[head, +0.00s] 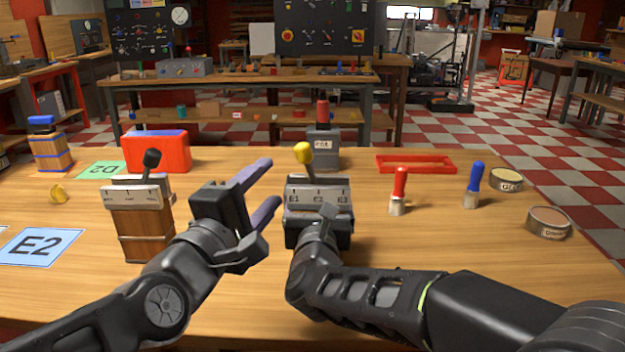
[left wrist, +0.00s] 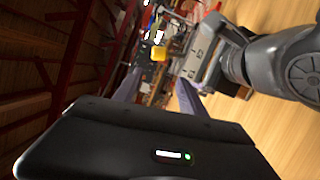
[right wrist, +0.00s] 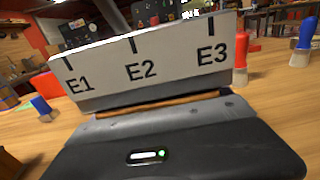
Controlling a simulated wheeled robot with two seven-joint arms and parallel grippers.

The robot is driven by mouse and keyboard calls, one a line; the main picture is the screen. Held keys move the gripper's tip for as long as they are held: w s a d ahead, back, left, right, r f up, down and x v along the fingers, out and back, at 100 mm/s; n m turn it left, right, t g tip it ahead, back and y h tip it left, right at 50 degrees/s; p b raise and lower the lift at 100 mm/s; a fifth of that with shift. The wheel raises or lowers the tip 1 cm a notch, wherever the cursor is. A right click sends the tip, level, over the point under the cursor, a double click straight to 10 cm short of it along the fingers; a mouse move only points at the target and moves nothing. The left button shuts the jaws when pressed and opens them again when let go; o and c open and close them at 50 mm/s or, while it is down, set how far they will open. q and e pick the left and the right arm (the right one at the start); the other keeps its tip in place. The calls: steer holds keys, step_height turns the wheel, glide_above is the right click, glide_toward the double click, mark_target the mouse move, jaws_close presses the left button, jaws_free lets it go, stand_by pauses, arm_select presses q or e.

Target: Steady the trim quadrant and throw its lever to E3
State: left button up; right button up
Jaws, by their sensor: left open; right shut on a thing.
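The trim quadrant (head: 318,197) stands on the table, its pale face marked E1, E2 and E3. Its yellow-knobbed lever (head: 303,153) leans left, towards the E1 side. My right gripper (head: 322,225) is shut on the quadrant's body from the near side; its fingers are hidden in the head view. The right wrist view shows the scale plate (right wrist: 145,62) close up, just beyond the gripper. My left gripper (head: 272,184) is open and empty, left of the quadrant and apart from the lever. The yellow knob (left wrist: 159,54) also shows in the left wrist view, beyond the open fingers.
A second lever unit on a wooden block (head: 140,215), with a black knob, stands left of my left gripper. A red box (head: 156,151) and a grey block with a red top (head: 323,148) stand behind. Red (head: 399,190) and blue-handled (head: 473,185) tools stand right.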

arm_select(q)
steer(key=w+a+f+n+y, duration=0.2)
steer(key=w+a+f+n, duration=0.15)
steer(key=a, duration=0.25)
steer(key=n+g+h, duration=0.5)
steer(key=n+h, duration=0.4)
glide_toward(297, 154)
steer(key=shift+s+a, duration=0.1)
steer(key=shift+a, duration=0.2)
steer(key=x, duration=1.2)
steer(key=shift+d+f, duration=0.1)
